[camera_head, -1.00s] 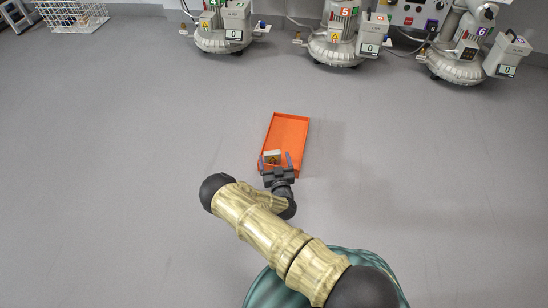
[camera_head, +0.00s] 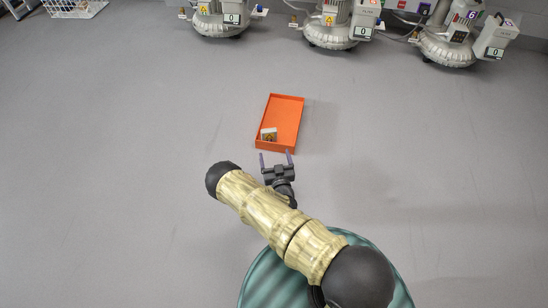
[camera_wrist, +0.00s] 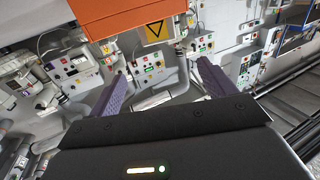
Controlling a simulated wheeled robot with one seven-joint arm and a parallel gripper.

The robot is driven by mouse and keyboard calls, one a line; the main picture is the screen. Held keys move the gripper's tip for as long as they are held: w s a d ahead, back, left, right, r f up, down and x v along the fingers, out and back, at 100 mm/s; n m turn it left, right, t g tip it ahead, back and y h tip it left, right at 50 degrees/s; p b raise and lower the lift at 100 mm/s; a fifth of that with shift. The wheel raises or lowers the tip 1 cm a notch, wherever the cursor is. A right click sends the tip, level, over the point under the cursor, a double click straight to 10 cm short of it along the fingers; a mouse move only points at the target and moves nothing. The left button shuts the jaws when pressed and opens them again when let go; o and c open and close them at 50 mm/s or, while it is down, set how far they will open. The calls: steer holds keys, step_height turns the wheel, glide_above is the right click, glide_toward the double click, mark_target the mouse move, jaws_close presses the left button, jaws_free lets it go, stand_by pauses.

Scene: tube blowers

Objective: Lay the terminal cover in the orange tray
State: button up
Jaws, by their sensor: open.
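The orange tray (camera_head: 284,119) lies on the grey floor in the middle of the head view. The terminal cover (camera_head: 269,134), a small pale piece with a yellow warning mark, is inside the tray at its near left corner, seemingly leaning on the wall. My gripper (camera_head: 275,157) is open and empty, just short of the tray's near edge and apart from the cover. In the wrist view the gripper's two purple fingers (camera_wrist: 160,82) are spread with nothing between them. The tray (camera_wrist: 110,15) shows along the top there, with the cover's yellow mark (camera_wrist: 156,31) beside it.
Several tube blowers, such as the middle one (camera_head: 340,32), stand along the back wall. A white wire basket (camera_head: 75,6) is at the far left. The floor around the tray is clear.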

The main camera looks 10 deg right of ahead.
steer(key=shift+w, duration=0.15)
steer(key=d+r+m+g+h, duration=0.25)
steer(key=r+g, duration=0.25)
steer(key=r, duration=0.3)
steer(key=d+r+m+g+h, duration=0.1)
steer(key=d+r+m+g, duration=0.2)
steer(key=r, duration=0.5)
steer(key=s+r+n+g+y, duration=0.1)
steer(key=s+r+n+g, duration=0.1)
steer(key=s+r, duration=0.7)
steer(key=s+r+n+g+y, duration=0.2)
steer(key=s+r+g, duration=0.3)
steer(key=s+r, duration=0.4)
steer(key=s+n, duration=0.1)
steer(key=s, duration=0.5)
steer(key=shift+r, duration=0.35)
steer(key=shift+w, duration=0.1)
